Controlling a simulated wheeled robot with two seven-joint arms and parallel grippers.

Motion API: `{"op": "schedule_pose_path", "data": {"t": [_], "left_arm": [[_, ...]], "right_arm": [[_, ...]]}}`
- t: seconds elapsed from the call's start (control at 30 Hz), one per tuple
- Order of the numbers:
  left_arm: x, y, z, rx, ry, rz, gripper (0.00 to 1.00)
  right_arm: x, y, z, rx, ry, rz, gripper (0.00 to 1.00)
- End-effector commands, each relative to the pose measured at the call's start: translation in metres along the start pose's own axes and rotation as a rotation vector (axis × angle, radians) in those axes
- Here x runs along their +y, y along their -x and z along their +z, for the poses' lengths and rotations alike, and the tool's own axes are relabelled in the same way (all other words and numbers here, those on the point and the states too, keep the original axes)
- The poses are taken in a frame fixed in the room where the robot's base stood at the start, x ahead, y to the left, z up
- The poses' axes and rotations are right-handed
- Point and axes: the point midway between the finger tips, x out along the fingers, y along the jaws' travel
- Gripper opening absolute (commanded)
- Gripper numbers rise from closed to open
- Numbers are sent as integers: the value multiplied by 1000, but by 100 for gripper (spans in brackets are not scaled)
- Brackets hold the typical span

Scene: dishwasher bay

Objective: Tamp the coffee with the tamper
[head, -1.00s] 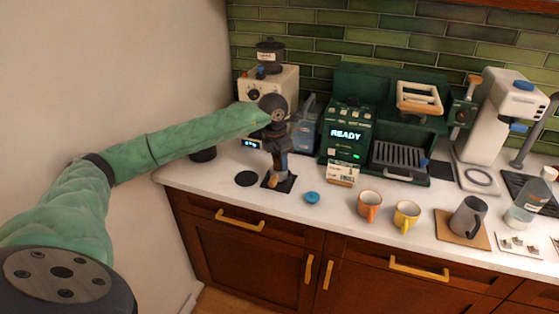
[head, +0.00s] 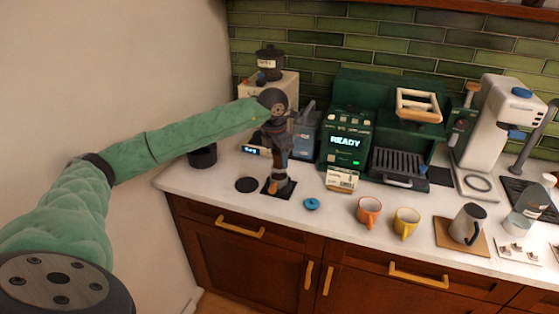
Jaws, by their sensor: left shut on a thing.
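My left gripper (head: 279,158) points down over the black square mat (head: 290,191) at the counter's left end. It is shut on a slim upright thing, apparently the tamper (head: 281,170), mostly hidden by the fingers. Below it on the mat is a small wood-coloured and dark thing (head: 277,187), likely the portafilter. Whether the tamper touches it, and any coffee inside, I cannot make out. My right gripper is not in view.
A blue round piece (head: 312,204) and a black disc (head: 246,185) lie beside the mat. The grinder (head: 285,86) and green espresso machine (head: 345,142) stand behind.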

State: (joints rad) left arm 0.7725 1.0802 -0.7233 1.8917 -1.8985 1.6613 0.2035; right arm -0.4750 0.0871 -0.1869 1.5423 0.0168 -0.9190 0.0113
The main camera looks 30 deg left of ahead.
Motion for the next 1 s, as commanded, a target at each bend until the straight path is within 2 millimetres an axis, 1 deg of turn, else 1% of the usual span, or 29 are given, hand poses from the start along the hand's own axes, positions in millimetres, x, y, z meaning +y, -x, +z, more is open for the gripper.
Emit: {"op": "schedule_pose_path", "data": {"t": [0.03, 0.53, 1.0], "left_arm": [[0, 4, 1, -1, 0, 1, 14], [0, 28, 4, -2, 0, 2, 14], [0, 30, 4, -1, 0, 1, 14]], "right_arm": [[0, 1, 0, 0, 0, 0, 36], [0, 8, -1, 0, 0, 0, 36], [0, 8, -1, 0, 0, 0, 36]]}}
